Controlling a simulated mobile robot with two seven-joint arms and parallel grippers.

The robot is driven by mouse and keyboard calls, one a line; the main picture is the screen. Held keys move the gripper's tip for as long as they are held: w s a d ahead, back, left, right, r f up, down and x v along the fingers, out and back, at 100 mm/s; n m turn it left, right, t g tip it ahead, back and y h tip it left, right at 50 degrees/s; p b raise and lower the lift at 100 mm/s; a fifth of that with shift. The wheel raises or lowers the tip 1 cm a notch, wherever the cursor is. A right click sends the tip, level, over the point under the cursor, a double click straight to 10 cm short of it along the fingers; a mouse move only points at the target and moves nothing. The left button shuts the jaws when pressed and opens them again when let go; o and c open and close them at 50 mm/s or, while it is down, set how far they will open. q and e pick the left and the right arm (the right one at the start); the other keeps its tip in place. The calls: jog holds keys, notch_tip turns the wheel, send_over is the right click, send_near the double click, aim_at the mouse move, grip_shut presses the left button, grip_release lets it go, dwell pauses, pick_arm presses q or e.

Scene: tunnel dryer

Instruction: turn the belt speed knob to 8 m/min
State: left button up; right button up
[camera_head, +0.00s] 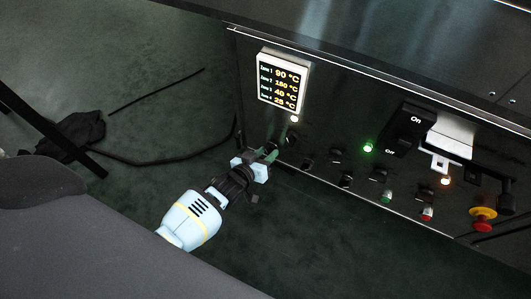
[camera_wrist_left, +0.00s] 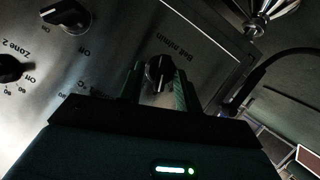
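The belt speed knob (camera_wrist_left: 158,73) is a dark knob on the metal panel, beside the printed "Belt m/min" label in the left wrist view. My left gripper (camera_wrist_left: 158,88) has its two fingers spread on either side of the knob, with a gap visible at the left finger. Firm contact does not show. In the head view the left gripper (camera_head: 268,152) is at the left end of the control panel, and the knob is hard to make out there. The knob's pointer setting is too dark to read. My right gripper is not in view.
The temperature display (camera_head: 282,80) is above the gripper. Several other knobs, lit lamps and buttons are to the right, with an On/Off switch (camera_head: 408,130) and a red emergency stop (camera_head: 483,213). The Zone 2 knob (camera_wrist_left: 12,68) is nearby. A dark cable lies on the floor.

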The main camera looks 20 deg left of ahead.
pick_arm(q)
jog(key=shift+s, duration=0.1)
jog(key=shift+s, duration=0.2)
jog(key=p+v, duration=0.4)
jog(key=v, duration=0.3)
jog(key=shift+s+r, duration=0.1)
jog(key=shift+r, duration=0.05)
